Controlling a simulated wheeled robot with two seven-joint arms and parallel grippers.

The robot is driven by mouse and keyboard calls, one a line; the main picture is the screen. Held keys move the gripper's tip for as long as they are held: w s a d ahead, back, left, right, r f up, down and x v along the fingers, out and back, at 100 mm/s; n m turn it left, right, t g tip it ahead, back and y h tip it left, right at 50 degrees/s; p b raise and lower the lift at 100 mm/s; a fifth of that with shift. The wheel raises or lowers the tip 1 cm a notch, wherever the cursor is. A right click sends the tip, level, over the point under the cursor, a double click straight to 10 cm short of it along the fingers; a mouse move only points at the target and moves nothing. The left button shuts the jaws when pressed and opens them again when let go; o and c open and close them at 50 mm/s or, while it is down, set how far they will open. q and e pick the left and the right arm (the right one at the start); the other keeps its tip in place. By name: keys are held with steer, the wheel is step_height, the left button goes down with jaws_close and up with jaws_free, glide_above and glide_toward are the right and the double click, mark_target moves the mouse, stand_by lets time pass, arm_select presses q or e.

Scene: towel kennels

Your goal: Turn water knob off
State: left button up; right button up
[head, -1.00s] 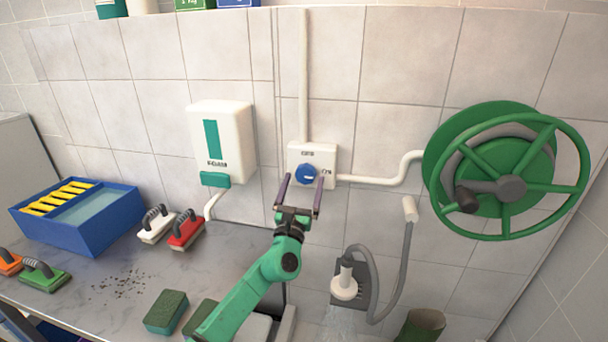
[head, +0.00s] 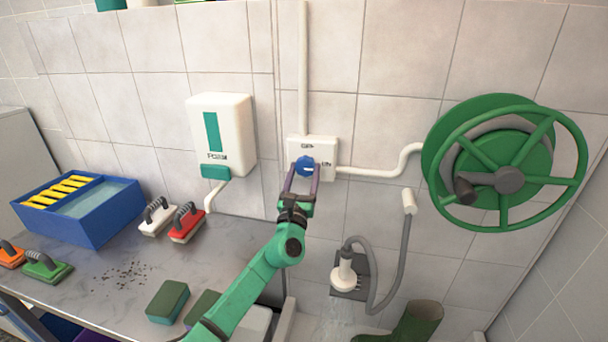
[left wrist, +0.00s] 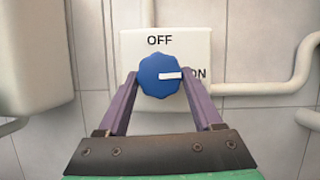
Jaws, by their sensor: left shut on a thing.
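The blue water knob (head: 305,165) sits on a white wall plate (head: 326,150) in the head view. In the left wrist view the knob (left wrist: 160,76) has a white pointer turned right, toward the ON mark; OFF is printed above it. My left gripper (head: 302,176) is shut on the knob, with one purple finger on each side of it. A white shower head (head: 344,278) hangs on a dark holder below, and water sprays down from it. My right gripper is not in view.
A foam dispenser (head: 222,135) hangs left of the wall plate, and a green hose reel (head: 500,165) is on the right. A blue tub (head: 92,225) and several brushes stand on the counter. A green boot (head: 415,322) is at the bottom.

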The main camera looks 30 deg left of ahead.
arm_select(q)
steer(key=n+y+b, duration=0.1)
steer(key=n, duration=0.1)
steer(key=n+g+y+b, duration=0.1)
steer(key=n, duration=0.2)
steer(key=shift+d+f, duration=0.15)
steer(key=n+g+y+b, duration=0.1)
steer(key=n, duration=0.2)
steer(key=n+g+y, duration=0.1)
steer(key=n, duration=0.2)
steer(key=shift+d+r+n+y+b, duration=0.2)
steer(key=shift+n+y+b, duration=0.1)
steer(key=shift+y+b, duration=0.1)
steer(key=n+g, duration=0.1)
steer(key=n, duration=0.1)
steer(key=n+g, duration=0.1)
steer(key=n, duration=0.2)
steer(key=shift+w+r+g, duration=0.1)
steer(key=shift+r+g, duration=0.05)
steer(key=shift+g, duration=0.15)
steer(key=shift+r+n+g, duration=0.15)
steer(key=shift+n+g, duration=0.65)
steer(key=shift+n, duration=1.6)
steer(key=o, duration=1.3)
steer(key=shift+o, duration=0.3)
